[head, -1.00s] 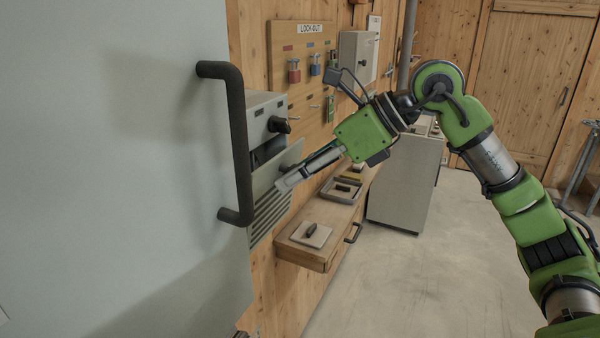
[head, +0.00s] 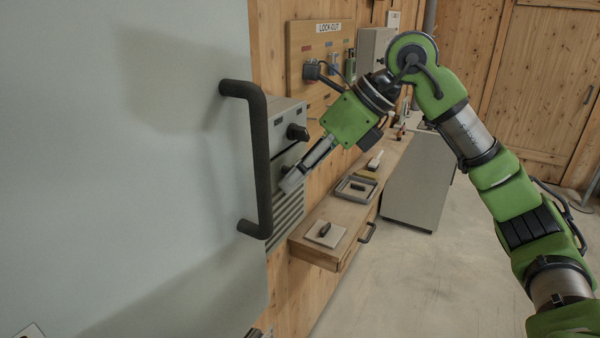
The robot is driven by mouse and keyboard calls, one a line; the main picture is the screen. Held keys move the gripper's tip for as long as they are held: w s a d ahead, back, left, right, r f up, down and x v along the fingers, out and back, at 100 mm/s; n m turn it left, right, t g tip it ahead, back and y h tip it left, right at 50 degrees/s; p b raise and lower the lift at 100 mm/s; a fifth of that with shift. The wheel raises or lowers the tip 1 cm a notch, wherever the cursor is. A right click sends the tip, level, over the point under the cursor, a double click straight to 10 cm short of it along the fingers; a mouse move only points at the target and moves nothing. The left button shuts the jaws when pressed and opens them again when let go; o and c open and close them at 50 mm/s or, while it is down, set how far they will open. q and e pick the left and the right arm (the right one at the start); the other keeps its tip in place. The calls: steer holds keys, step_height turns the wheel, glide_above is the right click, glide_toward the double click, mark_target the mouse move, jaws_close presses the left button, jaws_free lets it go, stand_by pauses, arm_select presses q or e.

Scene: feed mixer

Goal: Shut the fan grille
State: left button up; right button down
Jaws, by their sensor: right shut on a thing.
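The fan grille (head: 287,217) is a grey slatted panel on the lower front of a grey wall box (head: 287,118), partly hidden behind the big pale door's handle. It looks close to flush with the box front, but I cannot tell whether it is fully seated. My right gripper (head: 291,182) reaches in from the right and is shut on the grille at its upper part, above the slats. The gripped spot is hidden by the fingers. A dark knob (head: 297,132) sits on the box above the grille. My left gripper is not in view.
A large pale door panel (head: 110,170) with a black bar handle (head: 261,165) fills the left, close to the gripper. Below right is a wooden shelf (head: 315,246) with a pad and tray. A lock-out board (head: 303,45) hangs behind. Floor on the right is clear.

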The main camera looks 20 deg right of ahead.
steer(key=shift+w+r, duration=0.15)
steer(key=shift+r, duration=0.25)
steer(key=c, duration=1.8)
jaws_free()
steer(key=shift+f, duration=0.1)
steer(key=shift+d, duration=0.1)
steer(key=v, duration=1.2)
steer(key=shift+s, duration=0.2)
